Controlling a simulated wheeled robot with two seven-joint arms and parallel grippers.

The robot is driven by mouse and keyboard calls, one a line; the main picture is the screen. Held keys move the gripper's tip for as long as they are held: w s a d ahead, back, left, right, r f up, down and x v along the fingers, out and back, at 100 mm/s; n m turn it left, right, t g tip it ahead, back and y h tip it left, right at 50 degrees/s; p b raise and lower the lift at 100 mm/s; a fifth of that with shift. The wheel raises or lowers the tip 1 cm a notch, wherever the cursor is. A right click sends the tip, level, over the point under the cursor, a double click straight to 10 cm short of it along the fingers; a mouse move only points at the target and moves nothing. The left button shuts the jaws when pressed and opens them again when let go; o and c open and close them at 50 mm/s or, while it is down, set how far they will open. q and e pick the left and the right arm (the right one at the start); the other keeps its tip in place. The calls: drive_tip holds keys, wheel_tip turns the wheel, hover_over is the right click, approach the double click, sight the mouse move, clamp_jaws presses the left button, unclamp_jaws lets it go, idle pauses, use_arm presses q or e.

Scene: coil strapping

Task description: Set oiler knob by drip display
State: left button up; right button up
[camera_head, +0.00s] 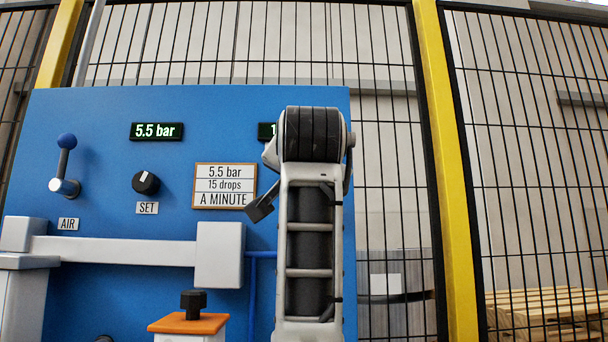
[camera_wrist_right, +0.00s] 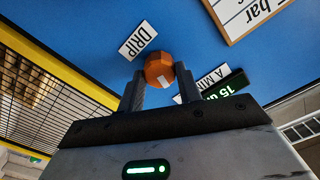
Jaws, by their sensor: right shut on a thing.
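The oiler knob is a small orange faceted knob (camera_wrist_right: 159,70) on the blue panel, beside a DRIP label (camera_wrist_right: 138,40) in the right wrist view. My right gripper (camera_wrist_right: 158,84) is shut on it, one finger on each side. The drip display (camera_wrist_right: 225,86) glows green and starts with "15"; the rest is cut off by my gripper. In the head view my right arm covers the knob and most of this display (camera_head: 266,131). A card (camera_head: 224,186) reads 5.5 bar, 15 drops a minute. The pressure display (camera_head: 156,131) reads 5.5 bar. My left gripper is out of view.
The blue panel (camera_head: 100,110) also carries a blue-tipped AIR lever (camera_head: 66,165) and a black SET knob (camera_head: 146,182). A pale horizontal bar (camera_head: 120,250) crosses its lower part. An orange-topped block (camera_head: 187,324) with a black knob stands below. Wire fencing with yellow posts (camera_head: 446,170) stands behind.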

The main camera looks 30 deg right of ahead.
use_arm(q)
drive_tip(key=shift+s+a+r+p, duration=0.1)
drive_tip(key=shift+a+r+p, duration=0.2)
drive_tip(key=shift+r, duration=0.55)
use_arm(e)
drive_tip(key=shift+m, duration=1.1)
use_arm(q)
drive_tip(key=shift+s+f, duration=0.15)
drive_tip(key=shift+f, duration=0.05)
use_arm(e)
drive_tip(key=o, duration=1)
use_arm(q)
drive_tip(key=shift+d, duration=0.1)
use_arm(e)
drive_tip(key=shift+s, duration=0.15)
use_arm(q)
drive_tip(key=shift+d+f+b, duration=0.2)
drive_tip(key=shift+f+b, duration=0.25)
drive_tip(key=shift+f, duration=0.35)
use_arm(e)
drive_tip(key=shift+v, duration=7.9)
